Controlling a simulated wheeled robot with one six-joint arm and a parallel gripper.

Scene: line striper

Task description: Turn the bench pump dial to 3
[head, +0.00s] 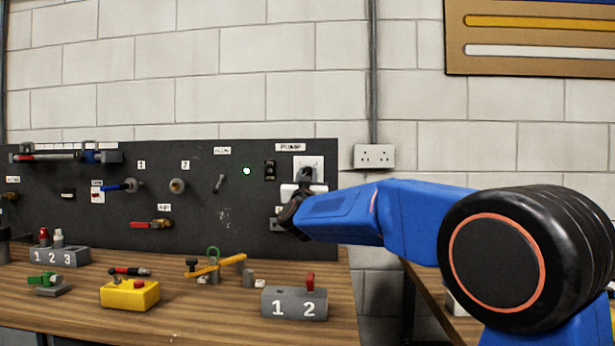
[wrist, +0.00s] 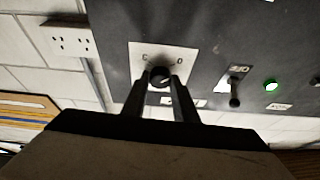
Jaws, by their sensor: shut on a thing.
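The pump dial (wrist: 159,76) is a dark round knob on a white plate (wrist: 146,50) with small markings; I cannot read its setting. In the head view the dial's white plate (head: 318,164) sits under the PUMP label (head: 290,147) at the right end of the dark panel. My gripper (wrist: 161,84) is at the dial, with its two fingers on either side of the knob, shut on it. In the head view my gripper (head: 303,185) reaches the panel from the right and covers much of the dial.
A black switch (wrist: 235,92) and a lit green lamp (wrist: 271,86) are beside the dial; the lamp also shows in the head view (head: 247,171). A wall socket (head: 374,156) is to the right. The bench below holds a grey 1-2 block (head: 294,304) and a yellow box (head: 130,295).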

